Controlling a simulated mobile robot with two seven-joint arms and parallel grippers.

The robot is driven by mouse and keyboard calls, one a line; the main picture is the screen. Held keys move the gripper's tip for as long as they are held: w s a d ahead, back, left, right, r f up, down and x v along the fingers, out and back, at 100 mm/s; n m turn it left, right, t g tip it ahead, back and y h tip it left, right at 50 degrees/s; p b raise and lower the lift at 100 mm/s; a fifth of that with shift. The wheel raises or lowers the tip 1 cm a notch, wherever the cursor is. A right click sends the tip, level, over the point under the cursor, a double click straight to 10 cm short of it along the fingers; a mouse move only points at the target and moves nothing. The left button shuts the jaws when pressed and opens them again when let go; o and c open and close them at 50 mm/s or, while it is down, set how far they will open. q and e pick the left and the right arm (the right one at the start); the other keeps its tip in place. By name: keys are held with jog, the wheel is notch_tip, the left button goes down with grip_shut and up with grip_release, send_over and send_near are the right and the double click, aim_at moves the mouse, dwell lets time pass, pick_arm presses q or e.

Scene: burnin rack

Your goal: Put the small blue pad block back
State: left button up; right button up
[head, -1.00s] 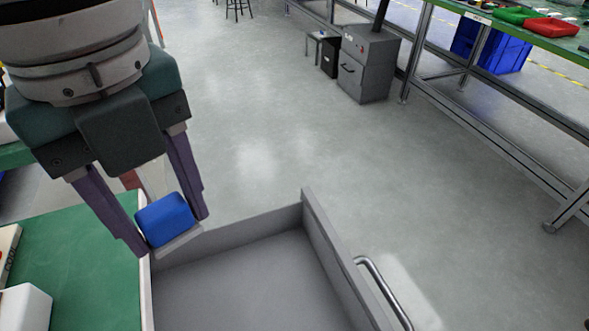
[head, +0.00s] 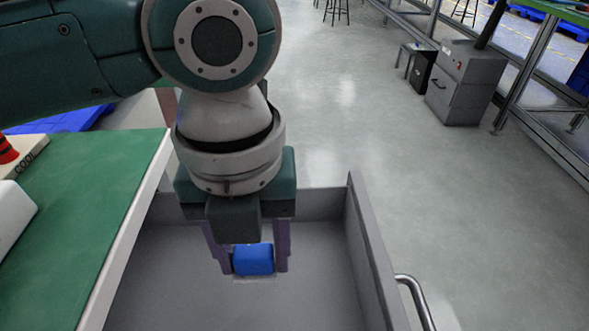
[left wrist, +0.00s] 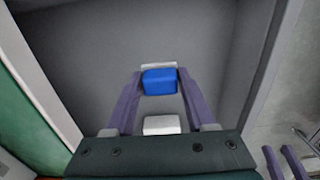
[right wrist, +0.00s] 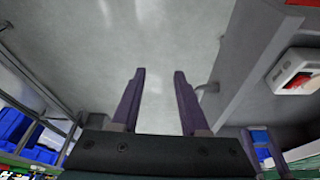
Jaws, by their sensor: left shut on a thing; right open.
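The small blue pad block (head: 254,259) is between the purple fingers of my left gripper (head: 250,262). The gripper is shut on it, pointing down over the open grey drawer (head: 310,295). In the left wrist view the blue block (left wrist: 159,81) sits between the fingertips (left wrist: 158,85), with a pale base under it and a white piece (left wrist: 161,124) nearer the palm. Whether the block touches the drawer floor is unclear.
A green-topped bench (head: 85,190) with a white edge borders the drawer on the left. The drawer's right wall (head: 368,240) carries a metal handle (head: 418,300). A grey cabinet (head: 464,82) stands far off at the upper right. The floor between is clear.

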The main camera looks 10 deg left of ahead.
aim_at(261, 290)
pick_arm(q)
notch_tip(261, 290, down, 4)
jog(key=shift+f+b, duration=0.15)
jog(key=shift+b, duration=0.7)
jog(key=shift+f, duration=0.2)
jog(key=shift+f, duration=0.2)
jog(key=o, duration=1.3)
notch_tip(261, 290, up, 11)
jog(key=p, duration=0.4)
jog(key=shift+d+r, duration=0.1)
jog(key=shift+r, duration=0.6)
